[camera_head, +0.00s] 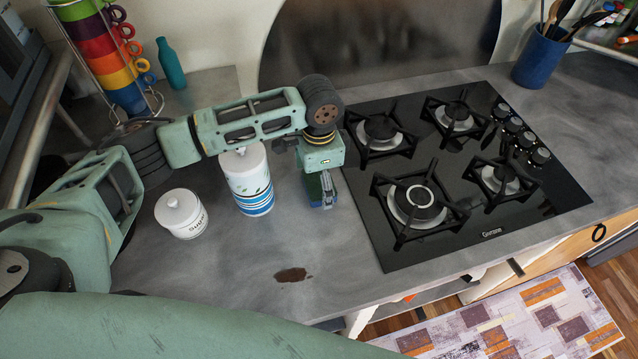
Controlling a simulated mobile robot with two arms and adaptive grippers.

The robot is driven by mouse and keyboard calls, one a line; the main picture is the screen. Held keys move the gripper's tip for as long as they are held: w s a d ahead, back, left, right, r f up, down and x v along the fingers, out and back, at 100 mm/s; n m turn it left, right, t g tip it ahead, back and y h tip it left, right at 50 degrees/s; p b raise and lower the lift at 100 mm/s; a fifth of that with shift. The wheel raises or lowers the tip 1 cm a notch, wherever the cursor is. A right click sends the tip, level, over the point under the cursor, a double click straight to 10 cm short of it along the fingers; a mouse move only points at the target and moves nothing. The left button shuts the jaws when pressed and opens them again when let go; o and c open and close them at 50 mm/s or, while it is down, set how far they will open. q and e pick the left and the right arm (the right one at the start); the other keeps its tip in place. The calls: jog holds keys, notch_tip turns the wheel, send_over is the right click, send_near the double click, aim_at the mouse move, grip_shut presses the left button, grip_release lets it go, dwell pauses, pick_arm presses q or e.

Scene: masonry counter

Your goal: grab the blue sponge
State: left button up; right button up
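My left gripper (322,192) points down over the grey counter (230,285), just left of the stove and right of the white canister. A small dark green and bluish shape shows at its fingertips. I cannot tell whether this is the blue sponge or part of the gripper, nor whether the fingers are open or shut. No blue sponge shows clearly anywhere else. My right gripper is out of view.
A brown spill (293,275) lies on the counter. A white canister (248,180) and a sugar jar (181,214) stand left of my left gripper. A black gas stove (480,215) is on the right. A cup rack (105,45), teal bottle (171,64) and blue utensil pot (540,58) stand behind.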

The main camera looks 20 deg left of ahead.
pick_arm(q)
jog(key=c, duration=0.5)
jog(key=shift+c, duration=0.2)
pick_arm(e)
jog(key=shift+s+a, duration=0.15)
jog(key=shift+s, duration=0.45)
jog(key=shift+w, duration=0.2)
